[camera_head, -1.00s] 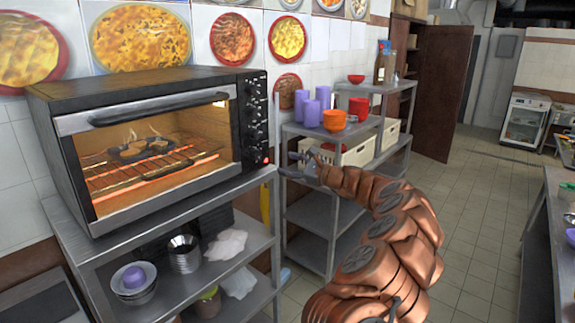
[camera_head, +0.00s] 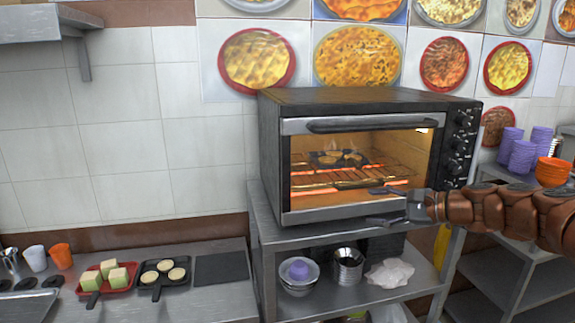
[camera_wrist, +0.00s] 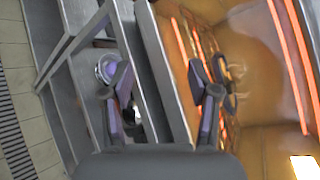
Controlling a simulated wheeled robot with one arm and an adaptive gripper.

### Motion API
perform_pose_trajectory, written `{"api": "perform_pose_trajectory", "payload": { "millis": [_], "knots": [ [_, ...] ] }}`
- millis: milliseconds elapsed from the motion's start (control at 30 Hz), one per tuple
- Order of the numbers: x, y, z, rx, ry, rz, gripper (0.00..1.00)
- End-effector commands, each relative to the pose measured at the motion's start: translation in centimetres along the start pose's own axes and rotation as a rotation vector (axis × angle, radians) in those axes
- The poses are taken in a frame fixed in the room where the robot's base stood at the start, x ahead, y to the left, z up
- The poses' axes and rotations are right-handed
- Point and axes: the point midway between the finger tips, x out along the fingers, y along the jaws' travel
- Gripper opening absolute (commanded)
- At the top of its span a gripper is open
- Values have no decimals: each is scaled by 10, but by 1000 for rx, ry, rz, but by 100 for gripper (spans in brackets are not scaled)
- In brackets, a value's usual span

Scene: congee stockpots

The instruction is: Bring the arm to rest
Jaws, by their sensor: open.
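My gripper (camera_head: 386,207) is in front of the lower right part of the oven (camera_head: 350,213), near its bottom front edge. My arm reaches in from the right side of the head view. In the wrist view my gripper (camera_wrist: 163,100) has its two fingers spread apart with nothing between them. One finger overlaps the glowing oven interior (camera_wrist: 262,80) and the other overlaps the shelves below. I cannot tell whether the fingers touch the oven.
The oven stands on a metal rack (camera_head: 262,235) with bowls and cups below. A steel counter (camera_head: 222,300) at left holds a red tray (camera_head: 118,284) and a dark pan (camera_head: 165,290). Purple cups (camera_head: 522,155) and orange bowls (camera_head: 553,170) stand at right. Pan contents glow inside the oven.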

Motion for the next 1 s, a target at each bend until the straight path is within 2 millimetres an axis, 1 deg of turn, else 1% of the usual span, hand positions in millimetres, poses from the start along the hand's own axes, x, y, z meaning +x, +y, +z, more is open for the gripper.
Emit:
{"api": "perform_pose_trajectory", "payload": {
  "millis": [33,67,100,167,200,267,300,367,400,467,500,567,600,667,767,800,900,1000],
  "knots": [
    [11,15,27,-62,-20,66,60],
    [16,25,42,-98,-31,108,60],
    [22,41,59,-146,-45,164,60],
    [29,65,83,-220,-61,246,60],
    [31,82,98,-266,-73,302,60],
    [33,108,117,-335,-86,384,60],
    [32,125,128,-383,-93,437,60],
    [29,152,143,-447,-105,521,60],
    [25,170,150,-490,-109,575,60],
    [17,196,160,-554,-116,655,60],
    [10,214,165,-591,-122,712,60],
    [-2,238,172,-649,-126,792,60],
    [-11,255,174,-684,-129,848,60],
    [-26,279,177,-732,-133,930,60],
    [-57,316,178,-803,-137,1066,60],
    [-70,328,177,-831,-137,1117,60],
    [-102,357,174,-878,-137,1237,60],
    [-130,376,170,-912,-133,1328,60]
  ]
}}
